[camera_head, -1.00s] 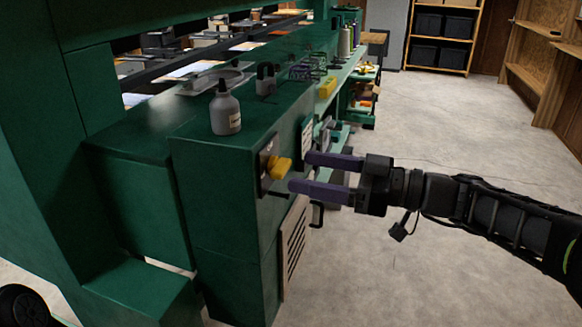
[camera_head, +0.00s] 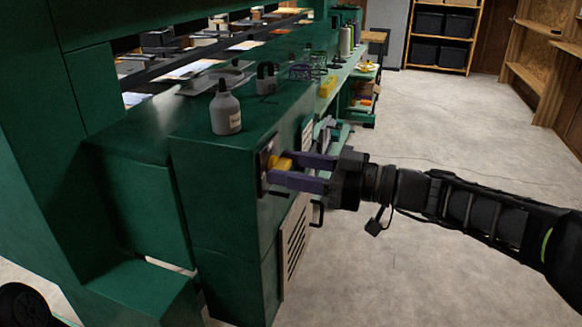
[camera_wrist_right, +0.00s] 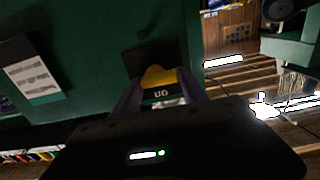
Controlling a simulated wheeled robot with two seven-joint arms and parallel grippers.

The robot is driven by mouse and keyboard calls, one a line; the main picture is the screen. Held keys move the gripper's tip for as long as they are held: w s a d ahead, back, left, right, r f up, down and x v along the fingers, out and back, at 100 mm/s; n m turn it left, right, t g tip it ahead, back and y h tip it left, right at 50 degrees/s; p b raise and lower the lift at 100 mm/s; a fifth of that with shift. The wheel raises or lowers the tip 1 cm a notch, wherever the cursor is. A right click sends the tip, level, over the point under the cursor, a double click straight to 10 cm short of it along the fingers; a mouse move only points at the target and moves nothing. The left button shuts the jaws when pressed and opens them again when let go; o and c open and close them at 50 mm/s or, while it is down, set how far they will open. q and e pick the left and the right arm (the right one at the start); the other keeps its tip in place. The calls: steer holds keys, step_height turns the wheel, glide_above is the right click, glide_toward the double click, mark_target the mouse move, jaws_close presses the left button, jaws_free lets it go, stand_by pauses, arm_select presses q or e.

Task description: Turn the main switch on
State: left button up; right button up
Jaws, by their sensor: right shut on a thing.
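The main switch is a yellow knob (camera_head: 281,163) on a dark plate (camera_head: 266,160) on the end face of the green cabinet. My right gripper (camera_head: 284,170) reaches in from the right with its purple fingers on either side of the knob, shut on it. In the right wrist view the yellow knob (camera_wrist_right: 158,76) sits between the fingers (camera_wrist_right: 160,95), in front of the dark plate (camera_wrist_right: 152,58). A label below the knob is partly hidden by the gripper body. My left gripper is not in view.
A grey bottle (camera_head: 225,110) and a padlock (camera_head: 266,78) stand on the green cabinet top (camera_head: 185,115). A vented panel (camera_head: 295,240) and a black handle (camera_head: 318,213) are below the switch. Open floor (camera_head: 430,120) lies to the right.

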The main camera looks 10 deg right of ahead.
steer(key=c, duration=0.7)
steer(key=shift+o, duration=0.2)
